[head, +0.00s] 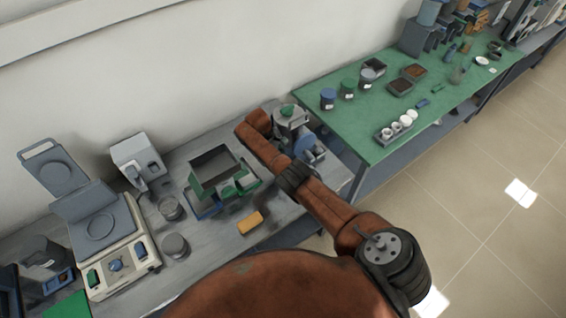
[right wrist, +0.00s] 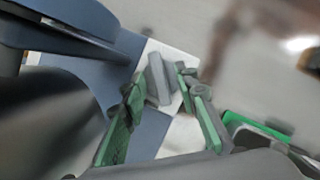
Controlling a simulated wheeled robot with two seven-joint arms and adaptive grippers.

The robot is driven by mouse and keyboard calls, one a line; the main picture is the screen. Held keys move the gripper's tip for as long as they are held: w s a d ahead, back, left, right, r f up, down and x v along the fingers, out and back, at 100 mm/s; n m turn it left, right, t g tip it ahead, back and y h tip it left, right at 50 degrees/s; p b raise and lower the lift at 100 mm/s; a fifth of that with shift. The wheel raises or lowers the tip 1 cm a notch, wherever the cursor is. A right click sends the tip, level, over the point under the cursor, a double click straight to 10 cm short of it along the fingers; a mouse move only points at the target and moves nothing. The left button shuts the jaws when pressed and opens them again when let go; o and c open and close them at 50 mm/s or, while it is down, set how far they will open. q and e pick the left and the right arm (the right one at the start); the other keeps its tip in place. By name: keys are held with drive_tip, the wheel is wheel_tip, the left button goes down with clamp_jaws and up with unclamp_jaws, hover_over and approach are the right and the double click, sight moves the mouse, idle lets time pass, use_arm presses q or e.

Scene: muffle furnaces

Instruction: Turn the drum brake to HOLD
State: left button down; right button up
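A machine with a grey body, a green top and blue parts (head: 305,143) stands at the right end of the grey bench, partly hidden behind my right arm. In the right wrist view, a grey lever-like handle (right wrist: 158,80) sits on a white plate (right wrist: 183,95) beside blue surfaces. I take it for the drum brake; no HOLD mark is readable. My right gripper (right wrist: 160,85) has its two green-padded fingers apart, one on each side of the handle. I cannot tell whether either finger touches it. In the head view my arm hides this gripper. My left gripper is not in view.
A green-rimmed tray (head: 213,170) and a yellow block (head: 250,222) lie left of my arm. A balance (head: 115,250) and round tins stand further left. A green-topped bench (head: 345,128) with jars and trays stands to the right. Open floor lies at the lower right.

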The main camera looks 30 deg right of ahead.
drive_tip(key=v, duration=1.2)
drive_tip(key=shift+a, duration=0.1)
